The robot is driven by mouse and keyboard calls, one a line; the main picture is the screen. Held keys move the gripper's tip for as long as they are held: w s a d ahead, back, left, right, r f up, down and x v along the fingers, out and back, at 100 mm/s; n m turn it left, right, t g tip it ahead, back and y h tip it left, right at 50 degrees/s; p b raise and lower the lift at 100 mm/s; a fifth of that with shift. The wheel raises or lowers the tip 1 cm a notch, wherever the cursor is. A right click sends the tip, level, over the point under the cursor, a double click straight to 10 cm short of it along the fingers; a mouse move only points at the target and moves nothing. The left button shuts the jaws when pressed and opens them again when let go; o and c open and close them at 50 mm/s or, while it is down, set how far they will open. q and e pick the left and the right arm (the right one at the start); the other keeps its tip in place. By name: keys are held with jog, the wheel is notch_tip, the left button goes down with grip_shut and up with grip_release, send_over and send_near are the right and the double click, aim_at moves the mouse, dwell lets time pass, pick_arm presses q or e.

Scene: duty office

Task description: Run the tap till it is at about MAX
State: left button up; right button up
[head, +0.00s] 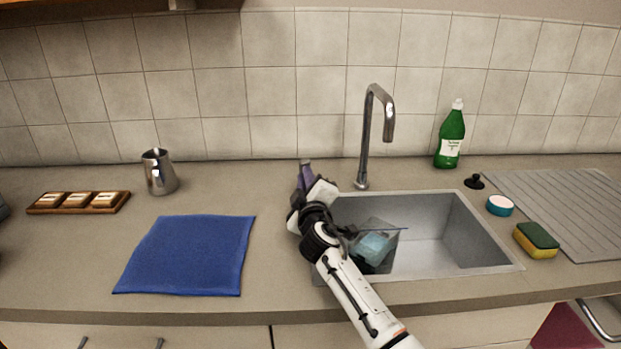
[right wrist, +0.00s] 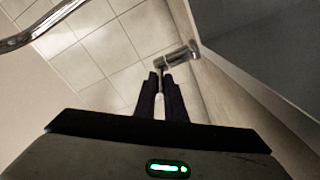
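The chrome tap (head: 368,130) stands behind the sink, its spout turned over the basin. No stream shows below the spout. A clear container (head: 384,229) with something light blue, perhaps water, stands in the left of the sink, partly behind my right arm; its MAX mark cannot be made out. My right gripper (head: 305,172) is at the sink's back left corner. In the right wrist view its two dark fingers (right wrist: 160,82) lie close on either side of a thin lever running to a chrome fitting (right wrist: 180,56). My left gripper is not in view.
The sink (head: 440,250) is otherwise empty. A green bottle (head: 450,138), black plug (head: 474,182), round blue-and-white tub (head: 500,205) and sponge (head: 536,240) are to its right. A blue cloth (head: 190,255), metal jug (head: 159,173) and wooden tray (head: 36,207) are left.

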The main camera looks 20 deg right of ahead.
jog(key=o, duration=0.4)
jog(key=v, duration=1)
jog(key=shift+s, duration=0.15)
